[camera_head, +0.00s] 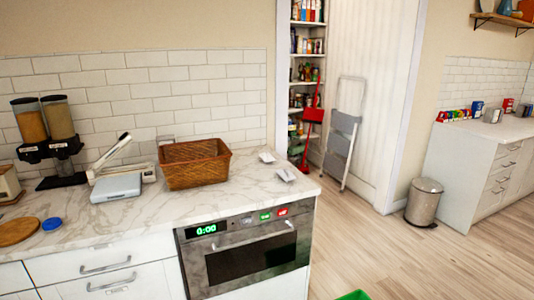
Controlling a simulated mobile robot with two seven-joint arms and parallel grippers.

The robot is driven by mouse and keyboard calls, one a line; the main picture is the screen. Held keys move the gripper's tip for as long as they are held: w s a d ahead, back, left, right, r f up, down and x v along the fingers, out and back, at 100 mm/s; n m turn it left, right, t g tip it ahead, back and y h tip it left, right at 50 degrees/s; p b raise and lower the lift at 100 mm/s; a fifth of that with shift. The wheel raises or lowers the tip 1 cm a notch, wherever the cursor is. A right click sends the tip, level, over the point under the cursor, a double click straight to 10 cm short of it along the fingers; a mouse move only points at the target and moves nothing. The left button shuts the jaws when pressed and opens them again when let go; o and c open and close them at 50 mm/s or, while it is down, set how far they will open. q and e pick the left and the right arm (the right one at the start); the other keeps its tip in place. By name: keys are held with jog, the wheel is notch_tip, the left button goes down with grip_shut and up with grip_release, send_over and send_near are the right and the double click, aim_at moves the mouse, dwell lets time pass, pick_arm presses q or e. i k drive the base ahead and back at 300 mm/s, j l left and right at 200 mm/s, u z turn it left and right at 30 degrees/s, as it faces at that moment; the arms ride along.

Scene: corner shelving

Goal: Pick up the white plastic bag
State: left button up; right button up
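No white plastic bag can be made out clearly in the head view. Two small whitish items, one at the back (266,157) and one nearer the counter corner (286,174), lie right of the basket; they are too small to identify. Neither of my grippers shows in this view.
A marble counter (230,200) holds a wicker basket (194,163), dispensers (43,124) and a grey-white appliance (117,187). An oven (250,250) sits below. A pantry (308,80), step ladder (342,135) and bin (424,201) stand beyond. Wooden floor (440,260) is clear at right.

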aim_at(266, 157)
jog(key=i+l+u, duration=0.35)
jog(key=l, duration=1)
jog(key=i+l+u, duration=0.3)
jog(key=l, duration=1.1)
jog(key=l+u, duration=0.35)
jog(key=l, duration=1.05)
jog(key=i+l+u, duration=0.1)
jog(key=l+u, duration=0.3)
jog(key=l, duration=1.4)
jog(key=i+l+u, duration=0.15)
jog(key=l, duration=0.3)
jog(key=l+u, duration=0.1)
jog(key=l, duration=0.35)
